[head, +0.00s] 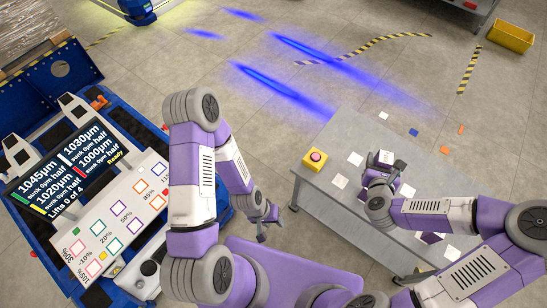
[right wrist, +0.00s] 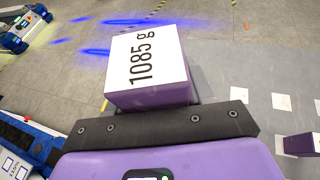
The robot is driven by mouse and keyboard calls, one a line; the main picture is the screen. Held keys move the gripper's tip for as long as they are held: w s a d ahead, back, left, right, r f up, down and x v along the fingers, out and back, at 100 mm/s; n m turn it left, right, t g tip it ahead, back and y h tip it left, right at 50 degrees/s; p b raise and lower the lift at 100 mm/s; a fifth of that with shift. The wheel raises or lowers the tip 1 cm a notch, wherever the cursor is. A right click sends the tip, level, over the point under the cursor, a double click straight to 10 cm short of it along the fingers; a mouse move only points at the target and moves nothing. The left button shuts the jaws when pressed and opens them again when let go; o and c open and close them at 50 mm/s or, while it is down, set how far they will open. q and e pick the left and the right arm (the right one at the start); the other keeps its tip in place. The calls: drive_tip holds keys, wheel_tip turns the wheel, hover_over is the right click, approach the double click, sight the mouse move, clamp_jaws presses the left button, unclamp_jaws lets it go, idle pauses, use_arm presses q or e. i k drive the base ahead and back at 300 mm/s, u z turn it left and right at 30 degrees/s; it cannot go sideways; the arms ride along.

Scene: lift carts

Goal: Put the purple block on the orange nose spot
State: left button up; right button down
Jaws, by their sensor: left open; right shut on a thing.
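My right gripper (head: 379,177) is shut on a purple block (head: 385,158) and holds it over the grey table. In the right wrist view the block (right wrist: 148,68) has a white face reading "1085 g" and purple sides. My left gripper (head: 264,226) is open and empty, above the floor between the blue cart and the table. The cart's pale sloping panel (head: 126,213) bears rows of coloured square outlines with percent labels. An orange outline (head: 157,202) is on its right side. I cannot tell which outline is the nose spot.
The grey table (head: 330,205) carries a yellow box with a red button (head: 315,158), white squares and another purple block (head: 431,238). The cart screen (head: 62,172) reads "Lifts 0 of 4" and "Ready". A yellow bin (head: 511,36) stands at the back right.

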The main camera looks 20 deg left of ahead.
sight(157, 203)
drive_tip(key=u, duration=2.2)
drive_tip(key=i, duration=0.45)
drive_tip(key=u, duration=1.2)
